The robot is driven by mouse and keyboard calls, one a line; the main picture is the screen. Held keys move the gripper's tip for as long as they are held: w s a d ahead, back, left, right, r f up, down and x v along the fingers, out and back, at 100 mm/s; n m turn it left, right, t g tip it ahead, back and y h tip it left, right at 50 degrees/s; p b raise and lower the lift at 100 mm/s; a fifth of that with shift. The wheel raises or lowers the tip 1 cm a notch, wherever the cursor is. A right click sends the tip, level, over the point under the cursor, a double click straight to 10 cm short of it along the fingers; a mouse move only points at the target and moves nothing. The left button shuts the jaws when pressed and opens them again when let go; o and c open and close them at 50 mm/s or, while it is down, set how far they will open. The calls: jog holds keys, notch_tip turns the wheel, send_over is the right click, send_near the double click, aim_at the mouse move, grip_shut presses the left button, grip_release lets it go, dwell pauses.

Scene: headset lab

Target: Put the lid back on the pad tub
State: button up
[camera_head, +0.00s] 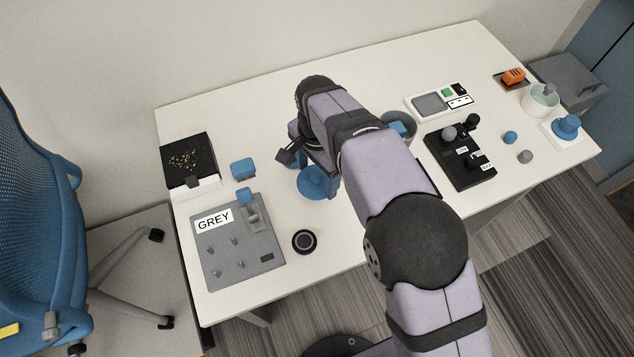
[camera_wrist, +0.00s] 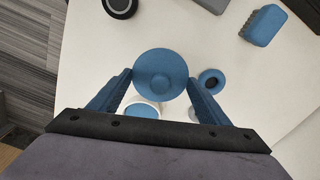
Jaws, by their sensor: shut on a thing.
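The lid is a round blue disc with a small raised knob. It sits between the two blue fingers of my gripper (camera_wrist: 160,88), and the lid (camera_wrist: 160,62) shows almost face-on in the wrist view. In the head view, the lid (camera_head: 312,184) is just below my gripper (camera_head: 318,168), left of my forearm. My gripper is shut on it. A white round tub (camera_wrist: 142,111) with blue inside shows partly behind the lid in the wrist view and looks like the pad tub. The lid and fingers cover part of it. I cannot make this tub out in the head view.
A grey round container (camera_head: 410,121) stands behind my forearm.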

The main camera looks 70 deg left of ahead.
aim_at(317, 173)
notch_tip(317, 173, up, 5)
jog(key=shift+f+b, duration=0.2)
jog(key=shift+b, duration=0.15)
jog(key=shift+w+d+r+p, duration=0.1)
jog(key=shift+w+r+p, duration=0.3)
jog(key=shift+r+p, duration=0.2)
jog(key=w+a+p, duration=0.1)
jog(key=w+p, duration=0.8)
jog(key=w, duration=0.1)
jog(key=shift+w+f, duration=0.25)
jog(key=shift+w, duration=0.1)
jog(key=shift+f, duration=0.1)
jog(key=shift+a+f+b, duration=0.1)
jog(key=shift+f+b, duration=1.75)
jog(key=shift+f, duration=1.25)
jog(key=shift+f, duration=0.2)
